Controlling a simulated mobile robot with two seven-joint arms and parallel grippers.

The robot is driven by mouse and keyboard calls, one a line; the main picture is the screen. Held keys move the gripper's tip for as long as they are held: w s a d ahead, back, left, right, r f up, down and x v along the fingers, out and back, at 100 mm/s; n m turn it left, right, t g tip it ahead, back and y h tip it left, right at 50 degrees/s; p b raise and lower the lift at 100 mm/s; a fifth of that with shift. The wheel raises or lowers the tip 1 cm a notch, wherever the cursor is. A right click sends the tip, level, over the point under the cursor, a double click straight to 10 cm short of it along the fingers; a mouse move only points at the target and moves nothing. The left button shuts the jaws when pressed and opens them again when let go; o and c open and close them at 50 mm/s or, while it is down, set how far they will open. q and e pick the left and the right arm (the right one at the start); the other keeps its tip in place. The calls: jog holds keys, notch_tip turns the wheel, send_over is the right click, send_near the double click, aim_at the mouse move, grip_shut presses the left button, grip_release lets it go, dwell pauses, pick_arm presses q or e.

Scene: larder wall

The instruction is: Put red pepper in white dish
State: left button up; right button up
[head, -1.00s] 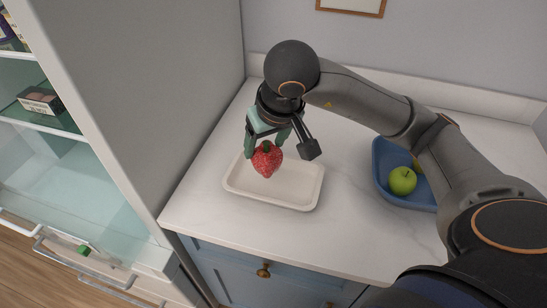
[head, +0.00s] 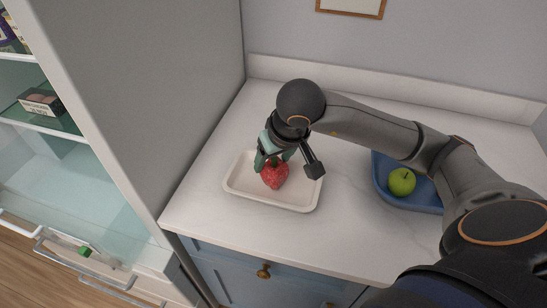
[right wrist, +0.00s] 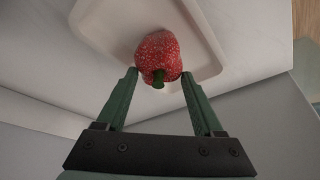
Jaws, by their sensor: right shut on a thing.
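The red pepper (head: 275,176) is round and bright red with pale speckles. My right gripper (head: 273,161) is shut on it from above, its dark green fingers on either side. The right wrist view shows the pepper (right wrist: 158,57) between the fingertips, its green stem (right wrist: 158,79) towards the camera. The white dish (head: 300,197) is a shallow rectangular tray on the counter. The pepper is low over the dish's middle, within its rim in the head view. I cannot tell whether it touches the dish floor. My left gripper is not in view.
A blue tray (head: 412,203) with a green apple (head: 402,182) stands on the counter at the right, partly behind my right arm. A tall grey panel (head: 150,90) bounds the counter on the left. The white counter (head: 205,205) is clear around the dish.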

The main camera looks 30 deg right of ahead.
jog(key=o, duration=1.5)
jog(key=shift+r+p, duration=0.2)
jog(key=shift+p, duration=0.15)
jog(key=v, duration=1.1)
jog(key=shift+s+r, duration=0.25)
jog(key=shift+r, duration=0.1)
